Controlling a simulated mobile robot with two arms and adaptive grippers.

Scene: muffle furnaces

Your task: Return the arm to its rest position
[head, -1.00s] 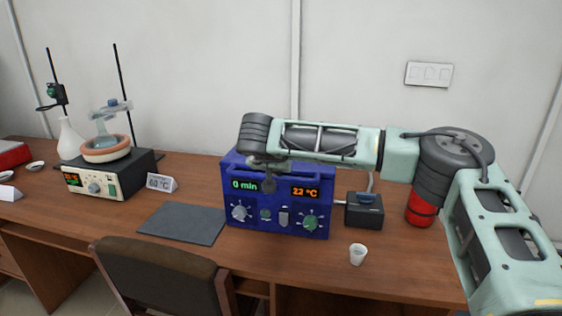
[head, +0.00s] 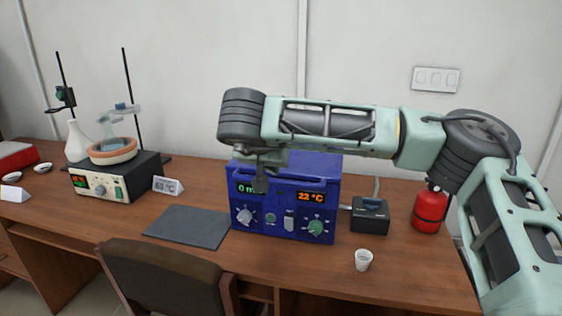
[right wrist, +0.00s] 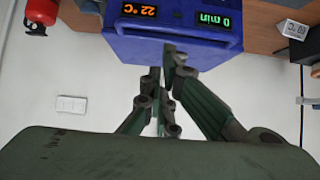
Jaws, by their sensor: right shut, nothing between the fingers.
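My right arm reaches in from the right of the head view. The furnace's orange display (head: 311,197) reads 22 °C. In the right wrist view my right gripper (right wrist: 172,62) is shut and empty, and the furnace (right wrist: 170,50) lies beyond the fingers, upside down in the picture. My left gripper is in neither view.
A small black box (head: 370,218), a white cup (head: 363,260) and a red extinguisher (head: 430,208) stand right of the furnace. A dark mat (head: 188,227) lies left of it, with a heating unit (head: 115,180) beyond. A chair (head: 160,280) stands in front.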

